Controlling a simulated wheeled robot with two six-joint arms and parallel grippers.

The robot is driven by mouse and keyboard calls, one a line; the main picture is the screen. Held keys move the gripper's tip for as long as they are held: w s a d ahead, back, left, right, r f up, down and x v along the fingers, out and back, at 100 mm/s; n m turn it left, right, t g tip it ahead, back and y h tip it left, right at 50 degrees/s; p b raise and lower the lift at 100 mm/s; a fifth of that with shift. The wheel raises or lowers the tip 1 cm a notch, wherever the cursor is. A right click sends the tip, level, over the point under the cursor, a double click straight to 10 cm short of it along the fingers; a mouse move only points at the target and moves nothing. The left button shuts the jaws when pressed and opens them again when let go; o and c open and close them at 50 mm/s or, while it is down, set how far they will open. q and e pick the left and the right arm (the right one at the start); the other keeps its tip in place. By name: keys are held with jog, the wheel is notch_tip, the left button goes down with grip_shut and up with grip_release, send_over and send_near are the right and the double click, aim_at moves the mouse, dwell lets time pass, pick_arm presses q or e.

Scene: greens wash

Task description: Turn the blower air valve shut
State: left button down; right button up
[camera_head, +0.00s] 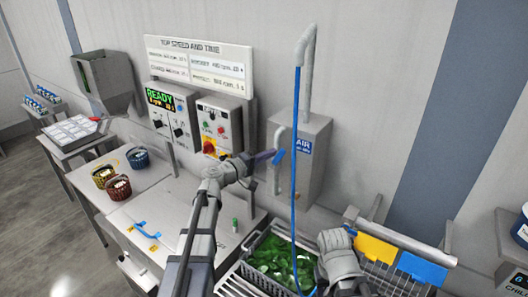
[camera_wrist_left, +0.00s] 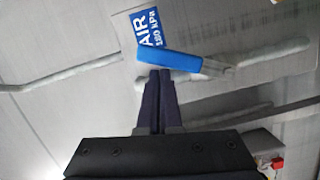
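The blower air valve's blue lever (camera_head: 279,157) sits on a grey pipe (camera_head: 277,178) at the left of the grey AIR box (camera_head: 314,172). In the left wrist view the lever (camera_wrist_left: 168,61) lies crosswise, slightly tilted, along the pipe, below the blue AIR label (camera_wrist_left: 146,28). My left gripper (camera_head: 269,157) is at the lever, its two dark fingers together with almost no gap in the left wrist view (camera_wrist_left: 160,76). Their tips meet the lever's lower edge in the picture; I cannot tell whether they touch it. Nothing shows between them. My right gripper's fingers do not show.
A blue hose (camera_head: 295,140) hangs down in front of the AIR box. Control panels (camera_head: 220,127) are on the wall to the left. A basket of greens (camera_head: 272,258) is below, near my right arm. Small baskets (camera_head: 118,188) stand on the left counter (camera_head: 150,200).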

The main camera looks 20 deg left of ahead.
aim_at(281, 158)
pick_arm(q)
jog(key=shift+s+d+f+m, duration=0.1)
jog(key=shift+s+d+m, duration=0.2)
jog(key=shift+d+m, duration=0.4)
jog(key=shift+s+d+f+m+y+p, duration=0.25)
jog(key=shift+d+f+m+y+p, duration=0.1)
jog(key=shift+d+m, duration=0.35)
jog(key=shift+s+d+f+m+g+y+b, duration=0.1)
jog(key=shift+s+d+f+m+y+b, duration=0.2)
jog(key=shift+d+f+m, duration=0.55)
jog(key=shift+s+d+f+m+g+y+b, duration=0.1)
jog(key=shift+d+f+m+y+b, duration=0.3)
jog(key=shift+m, duration=0.9)
jog(key=shift+s+d+f+m+g+y+b, duration=0.15)
jog(key=shift+d+f+m+y, duration=0.3)
jog(key=shift+f+m, duration=0.5)
jog(key=shift+r, duration=0.1)
jog(key=shift+r, duration=0.15)
